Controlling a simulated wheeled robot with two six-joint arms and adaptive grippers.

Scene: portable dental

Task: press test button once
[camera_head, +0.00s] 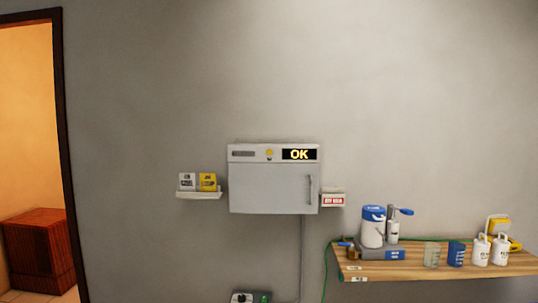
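A light grey wall cabinet (270,187) with a shut door hangs on the wall in the middle of the head view. Its top panel has a small round yellow spot (269,153) and a black display (299,154) reading "OK" in yellow. A small box (242,298) with a dark round part and a green part is at the bottom edge, mostly cut off. No label marks a test button, so I cannot tell which part it is. Neither of my grippers is in view.
A small shelf (199,195) with a white and a yellow card sits left of the cabinet. A red-and-white sign (333,200) is at its right. A wooden shelf (405,268) at right holds a blue-and-white jug (373,227), cups and white bottles. A doorway opens at left.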

